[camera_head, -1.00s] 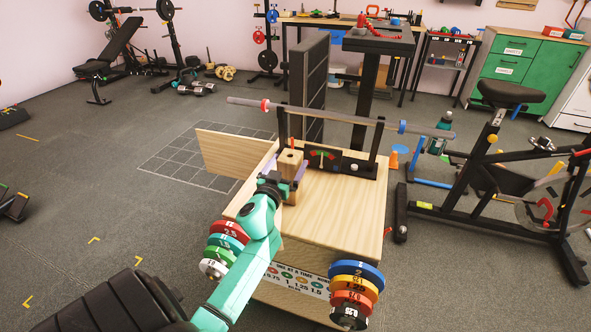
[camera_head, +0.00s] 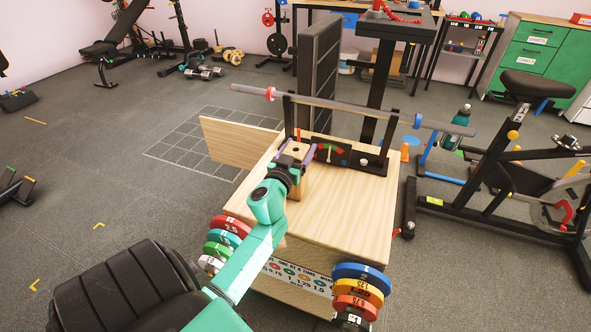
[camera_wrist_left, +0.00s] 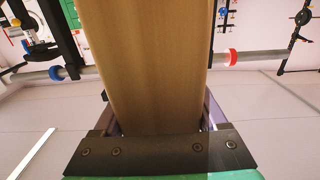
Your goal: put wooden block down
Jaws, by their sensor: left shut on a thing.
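The wooden block (camera_head: 300,183) is upright at the left side of the wooden table top (camera_head: 345,215), close to the barbell stand. My left gripper (camera_head: 296,155) is shut on the block, with purple fingers on either side of it. In the left wrist view the block (camera_wrist_left: 150,60) fills the middle between the fingers. I cannot tell whether the block's bottom touches the table top, as my arm partly hides it. My right gripper is not in view.
A barbell (camera_head: 340,108) rests on a black stand behind the block, beside a dial panel (camera_head: 330,151). Coloured weight plates hang at the front left (camera_head: 225,237) and front right (camera_head: 358,290). The right part of the table top is clear.

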